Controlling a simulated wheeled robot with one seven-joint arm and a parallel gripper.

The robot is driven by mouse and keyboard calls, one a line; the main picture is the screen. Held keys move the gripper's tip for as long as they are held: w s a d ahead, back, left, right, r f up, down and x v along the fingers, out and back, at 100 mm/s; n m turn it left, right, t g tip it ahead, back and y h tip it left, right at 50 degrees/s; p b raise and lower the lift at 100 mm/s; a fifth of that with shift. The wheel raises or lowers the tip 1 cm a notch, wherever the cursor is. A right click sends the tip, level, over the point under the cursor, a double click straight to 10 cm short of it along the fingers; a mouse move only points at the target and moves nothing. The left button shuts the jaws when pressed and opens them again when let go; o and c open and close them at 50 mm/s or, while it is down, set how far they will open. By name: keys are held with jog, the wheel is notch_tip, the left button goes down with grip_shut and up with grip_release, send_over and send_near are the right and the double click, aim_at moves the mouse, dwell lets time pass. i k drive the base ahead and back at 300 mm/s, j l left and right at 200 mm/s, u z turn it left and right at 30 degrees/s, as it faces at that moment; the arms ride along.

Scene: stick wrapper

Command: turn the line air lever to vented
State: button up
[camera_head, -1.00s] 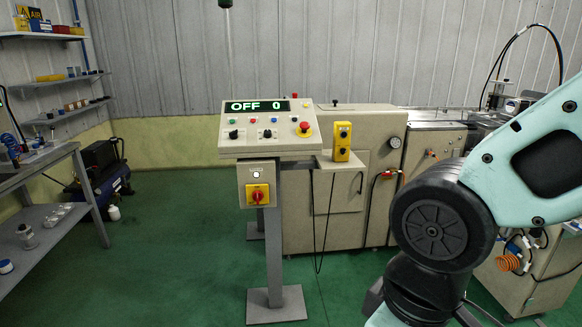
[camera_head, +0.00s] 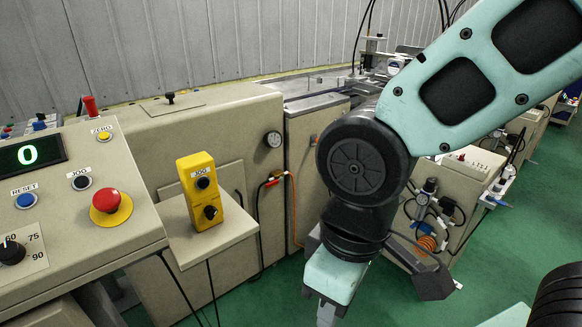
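A small red handle (camera_head: 271,182) with a black fitting and an orange hose sits on the side of the beige machine, below a round gauge (camera_head: 273,139). It may be the line air lever, but no label is readable and I cannot tell its setting. Another air fitting with gauges (camera_head: 424,199) and an orange coiled hose is on the machine to the right, partly behind my arm. My arm hangs down right of centre, apart from the red handle in the picture.
A control panel (camera_head: 75,215) with a red emergency button (camera_head: 108,201) fills the left. A yellow jog box (camera_head: 203,190) stands on a shelf (camera_head: 225,238) beside it, with cables hanging below. Green floor (camera_head: 270,302) is open between the machine and my arm.

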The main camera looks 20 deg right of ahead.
aim_at(272, 184)
jog(key=i+l+u, duration=0.1)
jog(key=i+l, duration=0.3)
jog(key=i, duration=0.2)
jog(key=i+l+u, duration=0.1)
jog(key=i+l, duration=0.3)
jog(key=i, duration=0.15)
